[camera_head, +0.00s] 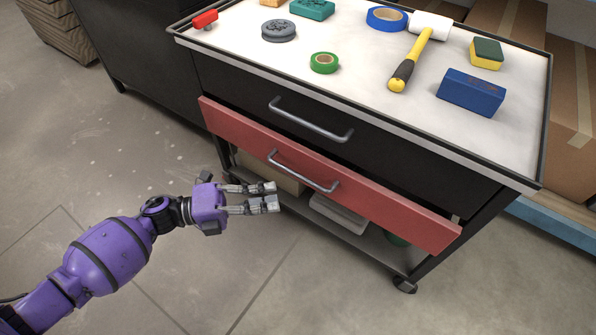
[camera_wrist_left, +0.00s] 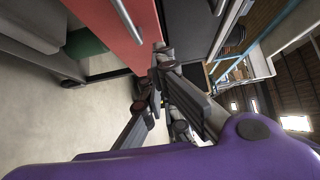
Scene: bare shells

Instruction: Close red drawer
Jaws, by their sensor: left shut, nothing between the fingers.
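The red drawer (camera_head: 375,203) is the lower drawer of a black tool cart, and its front stands out a little from the cart body. A grey bar handle (camera_head: 303,172) is fixed across it. My left gripper (camera_head: 277,196) is shut and empty, just in front of and below the left part of the red drawer front. Whether it touches the drawer is unclear. In the left wrist view the red drawer front (camera_wrist_left: 115,30) rises close beside my left gripper (camera_wrist_left: 160,60). My right gripper is not in view.
The black upper drawer (camera_head: 350,128) looks shut. The white cart top (camera_head: 350,60) holds a hammer (camera_head: 418,55), a blue block (camera_head: 470,92), a green tape roll (camera_head: 324,62) and other items. A lower shelf (camera_head: 375,245) holds boxes. Floor at the left is clear.

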